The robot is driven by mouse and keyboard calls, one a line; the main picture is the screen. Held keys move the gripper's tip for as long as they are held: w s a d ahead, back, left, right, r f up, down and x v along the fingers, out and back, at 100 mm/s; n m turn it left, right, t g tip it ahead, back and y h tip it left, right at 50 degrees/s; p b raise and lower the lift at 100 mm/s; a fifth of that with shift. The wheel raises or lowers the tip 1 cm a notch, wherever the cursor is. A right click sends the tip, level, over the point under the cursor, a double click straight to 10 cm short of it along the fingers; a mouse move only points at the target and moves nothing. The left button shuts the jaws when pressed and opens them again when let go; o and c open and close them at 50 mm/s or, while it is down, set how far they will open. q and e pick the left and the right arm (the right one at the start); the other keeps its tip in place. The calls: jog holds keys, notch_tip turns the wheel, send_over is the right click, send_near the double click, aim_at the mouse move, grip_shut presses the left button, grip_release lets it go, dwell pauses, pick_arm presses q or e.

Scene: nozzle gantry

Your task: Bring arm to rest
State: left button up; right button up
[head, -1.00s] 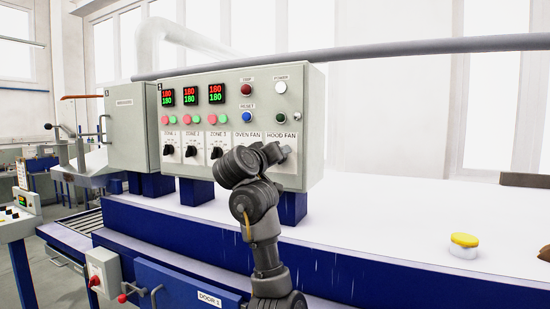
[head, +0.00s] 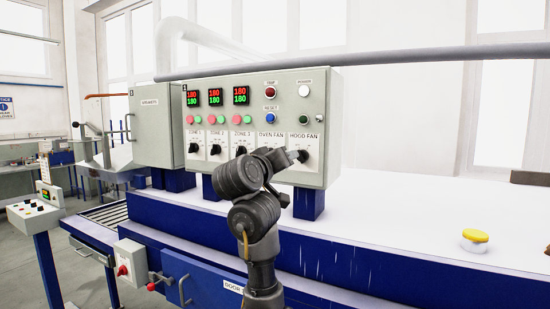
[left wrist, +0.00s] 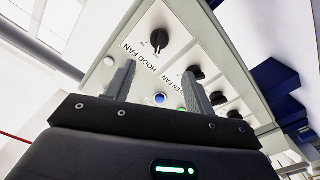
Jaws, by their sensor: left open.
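My left arm rises in front of the grey control panel (head: 330,135) in the head view. My left gripper (head: 297,156) is at the lower right of the panel, just left of the black HOOD FAN knob (head: 305,157). In the left wrist view the left gripper (left wrist: 163,85) is open, with nothing between its two fingers. The HOOD FAN knob (left wrist: 159,41) shows beyond the fingertips, apart from them. The OVEN FAN knob is hidden behind my arm in the head view. My right gripper is not in view.
The panel stands on blue legs on a long white-topped blue machine (head: 400,220). A yellow button (head: 475,235) sits on that top at the right. A grey pipe (head: 400,56) runs across above the panel. A small console (head: 38,212) stands at the left.

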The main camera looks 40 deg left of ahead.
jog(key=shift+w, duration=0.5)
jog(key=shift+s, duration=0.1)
